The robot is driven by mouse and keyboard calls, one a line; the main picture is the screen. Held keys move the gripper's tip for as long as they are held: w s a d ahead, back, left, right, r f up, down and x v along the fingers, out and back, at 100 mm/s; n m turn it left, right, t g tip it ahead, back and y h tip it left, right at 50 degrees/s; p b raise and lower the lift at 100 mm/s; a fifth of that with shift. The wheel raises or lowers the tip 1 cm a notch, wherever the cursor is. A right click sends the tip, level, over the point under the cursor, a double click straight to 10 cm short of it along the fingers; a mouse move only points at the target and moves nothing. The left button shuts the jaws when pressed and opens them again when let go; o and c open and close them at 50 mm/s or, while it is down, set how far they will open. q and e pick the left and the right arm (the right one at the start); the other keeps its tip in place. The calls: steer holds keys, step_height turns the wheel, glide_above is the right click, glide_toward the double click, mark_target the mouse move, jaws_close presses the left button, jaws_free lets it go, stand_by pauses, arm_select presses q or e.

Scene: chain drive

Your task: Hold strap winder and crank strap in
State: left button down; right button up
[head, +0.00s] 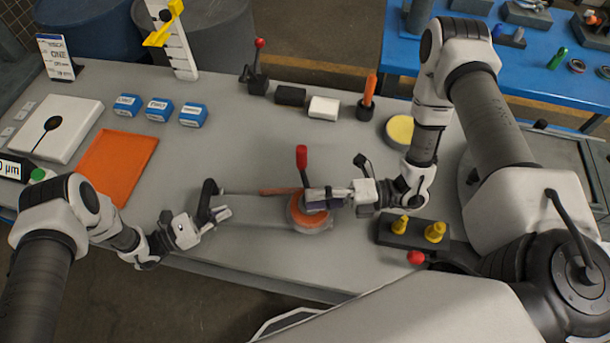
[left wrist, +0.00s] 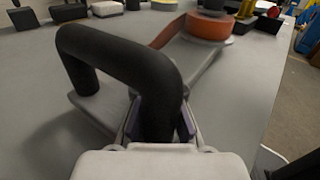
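The strap winder lies on the grey table. Its black handle (head: 208,192) is at the left, and its orange strap reel (head: 308,216) is at the right. An orange strap (head: 280,191) runs toward the reel. A red crank knob (head: 302,157) stands upright above the reel. My left gripper (head: 222,214) is at the black handle. In the left wrist view the handle (left wrist: 125,55) passes down between the finger pads, which look closed on it. My right gripper (head: 312,199) is over the reel at the foot of the red knob, partly covering the reel; its finger gap is hidden.
A black block with yellow knobs (head: 410,234) stands right of the winder. Black and white blocks (head: 323,107) and an orange-handled tool (head: 368,92) stand behind. Blue boxes (head: 158,109) and an orange mat (head: 118,165) lie left. The table between the mat and winder is clear.

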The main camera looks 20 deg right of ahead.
step_height(320, 180, up, 2)
steer(key=w+a+n+g+h, duration=0.1)
steer(key=a+n+g, duration=0.25)
steer(key=n, duration=0.25)
steer(key=n+h, duration=1.1)
steer(key=h, duration=0.1)
glide_toward(299, 159)
steer(key=x, duration=0.7)
steer(key=w+d+x, duration=0.1)
steer(key=x, duration=0.3)
steer(key=shift+a+f, duration=0.2)
steer(key=shift+f, duration=0.2)
jaws_close()
